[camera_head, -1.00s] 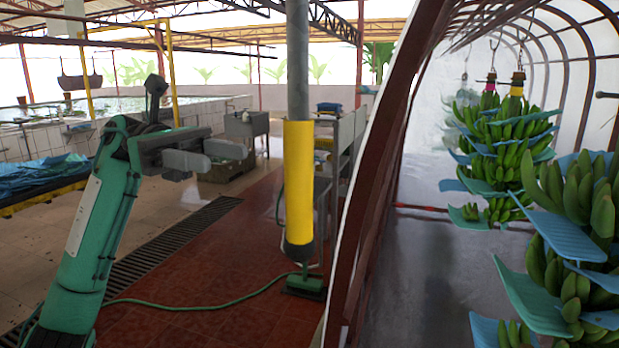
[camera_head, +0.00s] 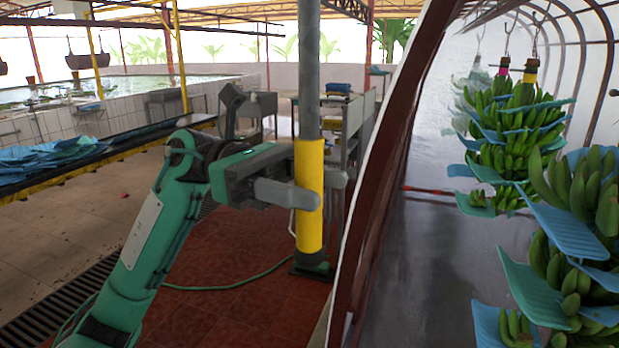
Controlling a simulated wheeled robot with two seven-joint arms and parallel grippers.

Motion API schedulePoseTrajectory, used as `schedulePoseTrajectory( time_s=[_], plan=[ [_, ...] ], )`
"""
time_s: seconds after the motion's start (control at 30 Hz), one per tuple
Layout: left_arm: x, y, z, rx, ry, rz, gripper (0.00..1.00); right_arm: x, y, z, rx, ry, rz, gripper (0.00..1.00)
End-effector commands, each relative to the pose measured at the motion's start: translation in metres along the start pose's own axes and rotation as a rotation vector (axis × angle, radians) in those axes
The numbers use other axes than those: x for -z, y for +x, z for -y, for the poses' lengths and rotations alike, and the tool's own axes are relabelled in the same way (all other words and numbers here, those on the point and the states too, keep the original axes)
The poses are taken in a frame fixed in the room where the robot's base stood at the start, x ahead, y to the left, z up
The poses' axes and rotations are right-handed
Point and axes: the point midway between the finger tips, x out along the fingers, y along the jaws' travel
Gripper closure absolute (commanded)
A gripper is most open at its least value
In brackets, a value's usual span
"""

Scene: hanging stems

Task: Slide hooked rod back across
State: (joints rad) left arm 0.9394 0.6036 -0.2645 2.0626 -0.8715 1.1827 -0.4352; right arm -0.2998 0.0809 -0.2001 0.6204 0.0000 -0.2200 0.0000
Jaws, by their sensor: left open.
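My left gripper (camera_head: 331,188) is open, in the middle of the head view. Its near finger crosses in front of the yellow sleeve on a grey upright post (camera_head: 310,190), and its far finger shows from behind the post. I cannot tell whether either finger touches it. No hooked rod can be made out for certain. A small dark rod end (camera_head: 613,93) shows at the right edge, mostly cut off. Thin hooks (camera_head: 507,40) hold banana stems (camera_head: 510,130) at the right. My right gripper is not in view.
A dark red curved frame (camera_head: 395,165) with a white edge runs between the post and the stems. Blue and green pads (camera_head: 535,285) stick out among the bananas. A green hose (camera_head: 225,287) lies on the red floor. Sinks stand behind the post.

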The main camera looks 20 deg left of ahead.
Motion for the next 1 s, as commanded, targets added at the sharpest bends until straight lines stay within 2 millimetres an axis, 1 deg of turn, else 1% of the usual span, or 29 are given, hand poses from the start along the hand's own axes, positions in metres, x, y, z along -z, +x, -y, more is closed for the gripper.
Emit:
schedulePoseTrajectory(
  time_s=[0.13, 0.27, 0.3, 0.37, 0.4, 0.53, 0.63, 0.67, 0.77, 0.9, 1.0],
  plan=[
    [0.000, 0.000, 0.000, 0.000, 0.000, 0.000, 0.51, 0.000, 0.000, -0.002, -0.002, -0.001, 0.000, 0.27],
    [0.000, 0.000, 0.000, 0.000, 0.000, 0.001, 0.77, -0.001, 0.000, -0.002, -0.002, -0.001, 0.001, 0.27],
    [0.000, 0.000, 0.000, 0.000, 0.000, 0.001, 0.84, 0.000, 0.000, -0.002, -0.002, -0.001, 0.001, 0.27],
    [0.000, 0.000, 0.000, 0.000, 0.000, 0.001, 0.96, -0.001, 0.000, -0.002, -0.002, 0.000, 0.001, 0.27],
    [0.000, -0.001, 0.000, 0.000, 0.000, 0.001, 1.00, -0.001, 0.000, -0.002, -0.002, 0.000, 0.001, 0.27],
    [0.000, 0.001, 0.000, 0.000, 0.000, 0.001, 1.00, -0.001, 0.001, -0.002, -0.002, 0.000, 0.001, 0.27],
    [0.000, 0.012, -0.002, 0.002, 0.002, 0.001, 1.00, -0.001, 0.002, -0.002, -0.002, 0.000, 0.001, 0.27],
    [0.000, 0.018, -0.004, 0.004, 0.002, 0.002, 1.00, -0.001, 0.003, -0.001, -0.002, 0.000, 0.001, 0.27],
    [0.000, 0.045, -0.008, 0.005, 0.003, 0.001, 1.00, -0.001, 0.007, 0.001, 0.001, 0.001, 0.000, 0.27],
    [0.000, 0.086, -0.016, 0.005, 0.003, 0.002, 1.00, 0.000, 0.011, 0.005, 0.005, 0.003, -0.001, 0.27],
    [-0.001, 0.109, -0.021, 0.003, 0.003, 0.002, 1.00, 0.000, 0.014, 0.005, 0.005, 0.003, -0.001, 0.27]
  ],
)
